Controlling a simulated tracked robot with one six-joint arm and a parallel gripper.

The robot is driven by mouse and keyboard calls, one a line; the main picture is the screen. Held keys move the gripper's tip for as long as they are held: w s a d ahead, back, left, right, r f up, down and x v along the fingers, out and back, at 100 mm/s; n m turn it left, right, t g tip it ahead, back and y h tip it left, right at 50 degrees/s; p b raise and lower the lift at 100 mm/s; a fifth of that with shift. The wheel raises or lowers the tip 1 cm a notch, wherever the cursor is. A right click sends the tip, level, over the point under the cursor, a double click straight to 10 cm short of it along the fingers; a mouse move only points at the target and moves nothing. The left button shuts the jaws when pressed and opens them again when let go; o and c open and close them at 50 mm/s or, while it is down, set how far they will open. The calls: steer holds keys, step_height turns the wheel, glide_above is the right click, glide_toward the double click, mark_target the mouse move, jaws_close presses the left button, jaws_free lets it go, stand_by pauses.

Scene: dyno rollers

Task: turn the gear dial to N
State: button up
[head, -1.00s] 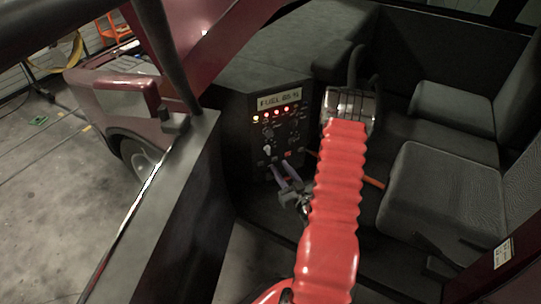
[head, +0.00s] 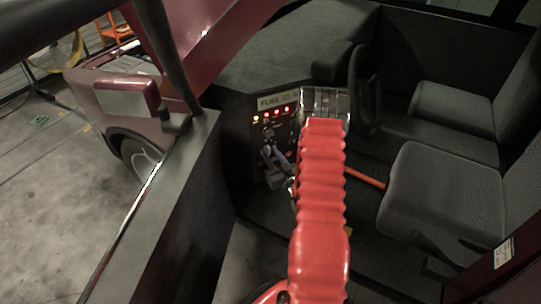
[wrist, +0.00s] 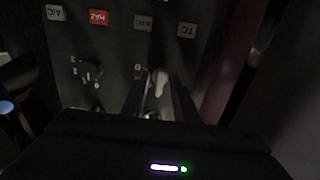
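The gear dial (wrist: 158,88) is a pale knob on the dark dashboard panel (wrist: 120,50), which appears upside down in the wrist view. A letter that looks like D is printed beside it. My gripper (wrist: 160,84) has one finger on each side of the knob, with the fingertips near the panel. The fingers look apart, with a small gap; contact with the knob cannot be made out. In the head view my gripper (head: 268,150) is at the panel front and hides the knob.
A second dial (wrist: 90,72) with numbers sits beside the gear dial. A row of buttons, including a red HAZ button (wrist: 98,18), runs along the panel. In the head view, the fuel display (head: 277,100), steering wheel (head: 368,92) and seat (head: 440,190) are near my arm.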

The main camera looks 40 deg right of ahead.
steer(key=c, duration=0.6)
steer(key=shift+a, duration=0.2)
jaws_close()
steer(key=shift+d, duration=0.15)
steer(key=shift+m, duration=0.3)
steer(key=m, duration=0.6)
steer(key=shift+d, duration=0.15)
steer(key=m, duration=0.7)
steer(key=shift+s+d+f, duration=0.1)
steer(key=shift+m, duration=0.3)
